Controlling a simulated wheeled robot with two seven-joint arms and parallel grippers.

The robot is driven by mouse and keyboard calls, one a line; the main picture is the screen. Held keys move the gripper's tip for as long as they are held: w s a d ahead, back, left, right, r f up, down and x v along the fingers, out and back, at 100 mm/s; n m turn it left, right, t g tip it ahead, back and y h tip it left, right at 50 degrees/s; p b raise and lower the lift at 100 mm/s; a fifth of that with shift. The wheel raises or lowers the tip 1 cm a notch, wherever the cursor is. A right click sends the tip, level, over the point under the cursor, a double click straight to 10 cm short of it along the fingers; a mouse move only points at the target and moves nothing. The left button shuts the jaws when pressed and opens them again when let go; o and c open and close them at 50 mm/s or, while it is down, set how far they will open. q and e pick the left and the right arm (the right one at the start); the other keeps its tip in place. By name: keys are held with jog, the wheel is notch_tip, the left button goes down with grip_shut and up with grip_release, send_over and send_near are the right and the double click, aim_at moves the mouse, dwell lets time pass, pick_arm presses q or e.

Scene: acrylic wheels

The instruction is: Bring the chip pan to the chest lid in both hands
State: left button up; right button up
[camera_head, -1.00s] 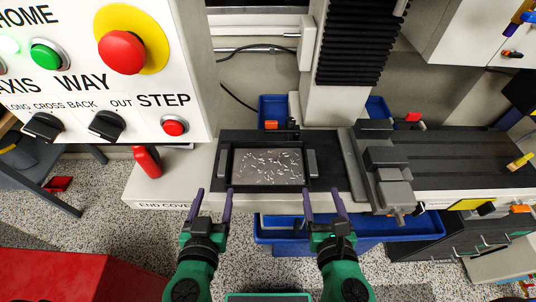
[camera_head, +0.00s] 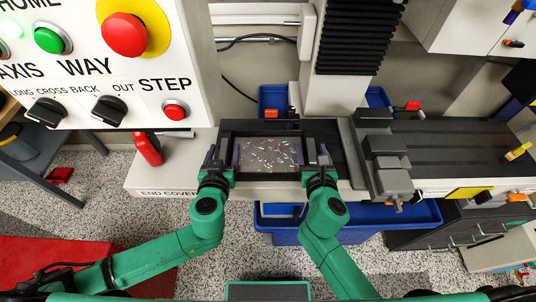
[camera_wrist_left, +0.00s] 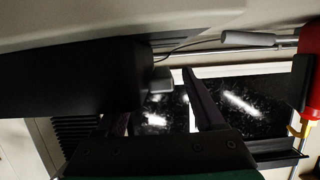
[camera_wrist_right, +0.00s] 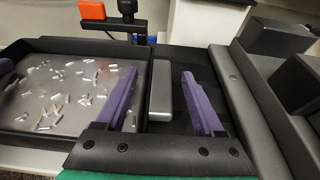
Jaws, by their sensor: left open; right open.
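The chip pan (camera_head: 268,154) is a dark, shallow tray with bright metal chips, resting on the machine bed. It also shows in the right wrist view (camera_wrist_right: 60,98). My left gripper (camera_head: 222,155) is open at the pan's left end, but the left handle is hard to make out there. My right gripper (camera_head: 312,155) is open at the right end, its purple fingers on either side of the grey right handle (camera_wrist_right: 160,90), with gaps visible. A red flat-topped surface (camera_head: 45,250) at lower left appears to be the chest lid, partly covered by my left arm.
A grey vise-like block (camera_head: 385,165) stands close right of the pan. The control panel (camera_head: 60,90) is at upper left, with a red bottle (camera_head: 148,148) below it. A blue bin (camera_head: 400,225) sits below the bed. Speckled floor is open in front.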

pick_arm(q)
jog(key=shift+w+f, duration=0.15)
jog(key=shift+w, duration=0.3)
pick_arm(e)
jog(key=shift+w+f, duration=0.15)
jog(key=shift+w, duration=0.3)
pick_arm(q)
jog(key=shift+s, duration=0.1)
pick_arm(e)
jog(key=shift+s, duration=0.1)
pick_arm(q)
grip_shut()
pick_arm(e)
grip_shut()
